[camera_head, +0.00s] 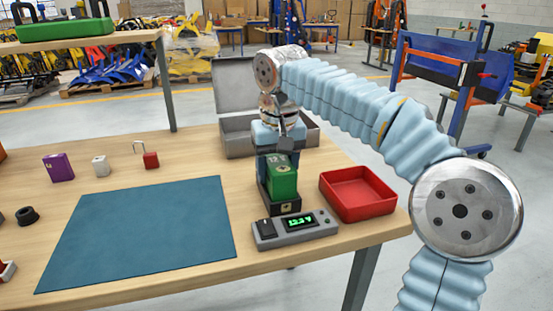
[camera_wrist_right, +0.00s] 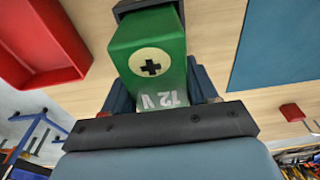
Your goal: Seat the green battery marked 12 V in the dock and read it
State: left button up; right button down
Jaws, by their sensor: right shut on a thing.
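The green battery (camera_head: 283,182) stands upright in the dark dock (camera_head: 290,207), its lower end inside the dock. In the right wrist view the battery (camera_wrist_right: 150,62) shows a plus mark and "12 V". My right gripper (camera_head: 279,153) is shut on the battery's upper part, and its jaws (camera_wrist_right: 160,110) also show in the wrist view. The grey meter (camera_head: 293,230) in front of the dock has a lit green display that seems to read 12.3 V. My left gripper is not in view.
A red tray (camera_head: 388,206) sits right of the dock, and an open grey case (camera_head: 238,140) behind it. A blue mat (camera_head: 140,236) lies left. A purple block (camera_head: 58,167), a white block (camera_head: 100,166) and a red padlock (camera_head: 151,160) stand behind the mat.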

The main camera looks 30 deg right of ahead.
jog(key=shift+f, duration=0.2)
jog(key=shift+c, duration=1.6)
grip_release()
jog(key=r, duration=0.3)
jog(key=r+p, duration=0.1)
jog(key=r, duration=0.3)
jog(key=s+r+p, duration=0.1)
jog(key=r, duration=0.3)
jog(key=shift+s+a, duration=0.1)
jog(key=shift+a, duration=0.1)
jog(key=shift+s+r, duration=0.15)
jog(key=shift+r, duration=0.45)
